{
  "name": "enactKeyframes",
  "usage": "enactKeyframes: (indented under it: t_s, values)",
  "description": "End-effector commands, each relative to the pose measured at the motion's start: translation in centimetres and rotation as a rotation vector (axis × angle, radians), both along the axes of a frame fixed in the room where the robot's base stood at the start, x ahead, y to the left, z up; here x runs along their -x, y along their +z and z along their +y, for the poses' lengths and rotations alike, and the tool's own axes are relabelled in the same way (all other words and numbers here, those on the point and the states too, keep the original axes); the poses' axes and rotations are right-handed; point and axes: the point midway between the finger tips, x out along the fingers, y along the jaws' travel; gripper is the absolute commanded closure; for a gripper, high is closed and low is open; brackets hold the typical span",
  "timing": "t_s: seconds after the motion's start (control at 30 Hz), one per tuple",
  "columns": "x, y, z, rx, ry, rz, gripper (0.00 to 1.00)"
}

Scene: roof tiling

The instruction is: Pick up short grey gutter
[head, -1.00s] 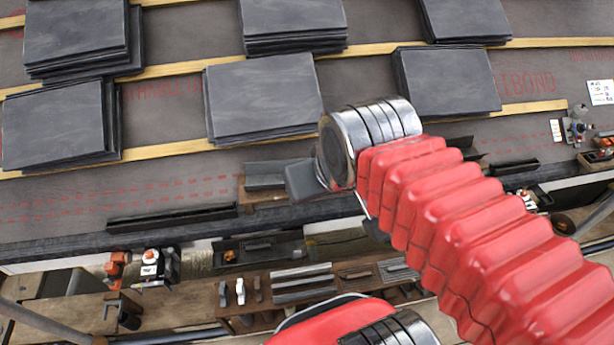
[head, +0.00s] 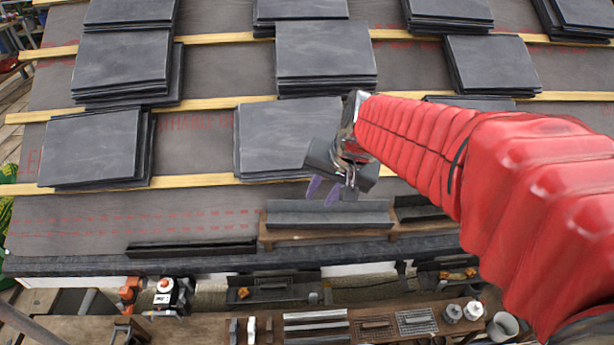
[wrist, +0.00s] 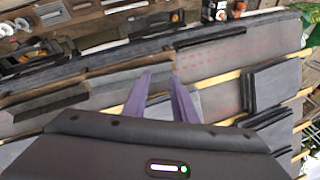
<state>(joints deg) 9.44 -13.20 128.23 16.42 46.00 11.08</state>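A short grey gutter (head: 328,213) lies lengthwise on a brown wooden holder (head: 325,238) near the lower edge of the roof in the head view. My gripper (head: 324,188) hangs just above and behind this gutter, with its two purple fingers apart and nothing between them. In the wrist view the open fingers (wrist: 160,78) point towards the gutter (wrist: 118,88), apart from it as far as I can tell.
A long black gutter (head: 190,248) lies to the left along the eave. Slate stacks (head: 285,135) sit on wooden battens behind my gripper. Below the eave, a workbench (head: 270,325) holds grey strips, tools and cups.

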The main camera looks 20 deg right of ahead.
Motion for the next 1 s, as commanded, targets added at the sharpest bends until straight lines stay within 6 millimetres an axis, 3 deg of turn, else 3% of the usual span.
enactKeyframes:
  t_s: [0.57, 1.0]
  values:
    - [-8.7, -6.5, -3.8, -0.207, -0.328, 0.100, 0.75]
    - [-14.1, -13.7, -7.9, -0.352, -0.595, 0.173, 0.75]
